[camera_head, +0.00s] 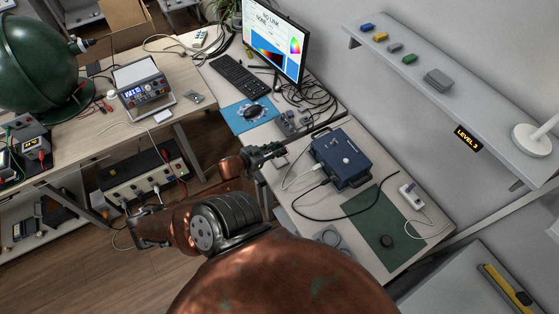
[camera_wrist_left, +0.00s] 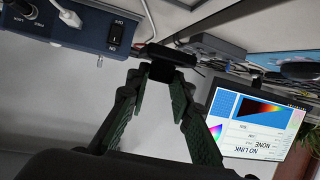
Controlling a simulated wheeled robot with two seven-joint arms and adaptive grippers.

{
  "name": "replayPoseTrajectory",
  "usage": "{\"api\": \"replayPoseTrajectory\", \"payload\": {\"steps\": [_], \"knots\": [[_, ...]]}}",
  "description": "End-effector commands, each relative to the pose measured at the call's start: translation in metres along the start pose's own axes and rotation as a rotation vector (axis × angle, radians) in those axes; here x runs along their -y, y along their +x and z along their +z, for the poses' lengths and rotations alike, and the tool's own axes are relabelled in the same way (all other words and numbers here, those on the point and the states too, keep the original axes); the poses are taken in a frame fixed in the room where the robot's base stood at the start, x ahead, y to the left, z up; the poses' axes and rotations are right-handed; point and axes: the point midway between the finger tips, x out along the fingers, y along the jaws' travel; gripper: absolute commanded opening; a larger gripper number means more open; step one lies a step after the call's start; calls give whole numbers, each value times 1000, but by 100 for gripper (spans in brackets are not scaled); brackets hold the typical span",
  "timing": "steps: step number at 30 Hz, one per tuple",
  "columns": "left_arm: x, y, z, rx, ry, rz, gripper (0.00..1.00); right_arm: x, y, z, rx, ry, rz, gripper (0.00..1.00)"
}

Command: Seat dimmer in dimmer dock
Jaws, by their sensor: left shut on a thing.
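My left gripper (camera_head: 268,157) is over the near left edge of the white table, left of the blue box. In the left wrist view its green-padded fingers (camera_wrist_left: 165,88) are shut on a small black block, likely the dimmer (camera_wrist_left: 167,56). The block is held at the fingertips, with its wider dark top sticking out past them. A grey module (camera_head: 290,122), possibly the dimmer dock, is on the table beyond the gripper; it also shows behind the block in the wrist view (camera_wrist_left: 217,47). Its socket cannot be made out. My right gripper is out of sight.
The blue box (camera_head: 340,157) with a switch and plugged cables stands close right of the gripper. Loose black cables (camera_head: 318,95) lie near the grey module. A monitor (camera_head: 274,38), keyboard (camera_head: 240,76) and mouse stand behind. A green mat (camera_head: 385,228) lies at front right.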

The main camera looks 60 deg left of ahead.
Motion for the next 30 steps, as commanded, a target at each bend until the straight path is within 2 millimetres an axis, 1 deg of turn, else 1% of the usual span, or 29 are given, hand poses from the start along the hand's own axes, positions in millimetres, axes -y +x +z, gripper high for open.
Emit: {"api": "replayPoseTrajectory", "payload": {"steps": [5, 11, 24, 30], "knots": [[0, 0, 0, -1, 1, 0, 0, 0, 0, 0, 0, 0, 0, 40], [-1, 3, 6, -1, 0, 0, 0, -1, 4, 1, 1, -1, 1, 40], [-1, 18, 44, -1, 0, -1, 0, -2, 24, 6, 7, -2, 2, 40], [-1, 21, 51, -1, 0, -1, 0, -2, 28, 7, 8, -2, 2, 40]]}}
